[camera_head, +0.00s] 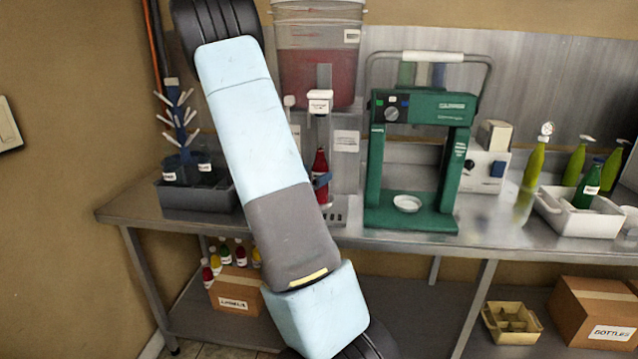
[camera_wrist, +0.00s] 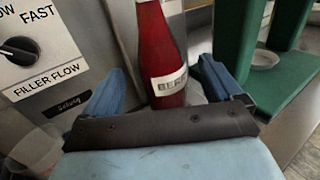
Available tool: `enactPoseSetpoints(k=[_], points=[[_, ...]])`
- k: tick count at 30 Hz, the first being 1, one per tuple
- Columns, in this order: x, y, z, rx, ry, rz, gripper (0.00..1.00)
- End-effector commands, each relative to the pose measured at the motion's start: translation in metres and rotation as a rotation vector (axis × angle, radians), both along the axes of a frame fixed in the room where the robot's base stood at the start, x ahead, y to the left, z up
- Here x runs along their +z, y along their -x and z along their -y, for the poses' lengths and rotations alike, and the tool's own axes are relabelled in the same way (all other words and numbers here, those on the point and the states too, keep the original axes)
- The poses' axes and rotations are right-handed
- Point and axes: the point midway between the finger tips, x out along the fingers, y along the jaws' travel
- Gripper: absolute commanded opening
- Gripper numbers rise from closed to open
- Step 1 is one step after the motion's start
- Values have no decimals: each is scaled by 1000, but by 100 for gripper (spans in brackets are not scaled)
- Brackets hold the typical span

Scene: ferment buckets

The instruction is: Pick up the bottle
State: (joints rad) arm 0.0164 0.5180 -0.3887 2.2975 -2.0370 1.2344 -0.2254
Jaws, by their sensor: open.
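A red bottle (camera_wrist: 163,55) with a white label stands upright in the wrist view, between the two blue fingers of my gripper (camera_wrist: 160,90). The fingers are open, one on each side of the bottle, with a gap showing on both sides. In the head view the red bottle (camera_head: 319,178) stands in the filler below the large bucket, with a blue finger (camera_head: 322,180) of my gripper beside it. My arm hides part of the filler and bench there.
A green capping machine (camera_head: 420,150) stands just right of the filler; its base also shows in the wrist view (camera_wrist: 285,80). The filler panel with a dial (camera_wrist: 38,50) is at left. A white tray (camera_head: 575,215) with green bottles is further right. A drying rack (camera_head: 183,140) stands left.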

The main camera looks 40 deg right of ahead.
Motion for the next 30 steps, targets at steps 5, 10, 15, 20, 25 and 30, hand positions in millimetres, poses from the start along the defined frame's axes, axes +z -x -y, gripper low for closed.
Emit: enactPoseSetpoints(k=[5, 10, 15, 20, 25, 30], points=[[-1, -1, 7, -1, -1, 0, 92], [-2, -4, 25, -2, 0, -1, 92], [-3, -8, 47, -1, -1, 0, 92], [-3, -9, 53, -1, -1, -1, 92], [-3, -9, 53, 0, -1, 0, 89], [-3, -9, 53, 0, -1, 0, 73]])
